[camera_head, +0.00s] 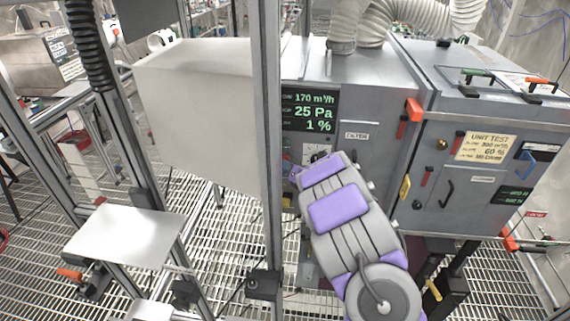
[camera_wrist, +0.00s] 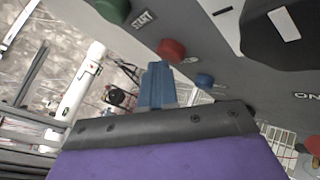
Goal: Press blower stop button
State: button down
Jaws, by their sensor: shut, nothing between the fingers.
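In the wrist view, the blower panel (camera_wrist: 220,42) is grey and tilted across the top. A green button (camera_wrist: 115,10) is beside a "START" label. A red round button (camera_wrist: 171,50), likely the stop button, is lower right of it; I can read no label on it. My gripper (camera_wrist: 158,70) shows as blue fingers, shut and empty. Its tips appear just below and left of the red button; I cannot tell whether they touch it. In the head view, my purple and grey arm covers the lower part of the grey cabinet (camera_head: 365,95) and hides most of the controls.
A blue button (camera_wrist: 205,80) and a black knob (camera_wrist: 283,32) with a white mark are on the same panel. In the head view, a metal post (camera_head: 267,120) and a pale box (camera_head: 205,120) stand left of my arm. A display (camera_head: 308,112) reads 25 Pa.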

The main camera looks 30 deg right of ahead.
jog(key=shift+s, duration=0.1)
jog(key=s+a+b, duration=0.3)
jog(key=s+b, duration=0.1)
jog(key=s, duration=0.1)
jog(key=shift+a, duration=0.25)
dwell(0.4)
dwell(0.6)
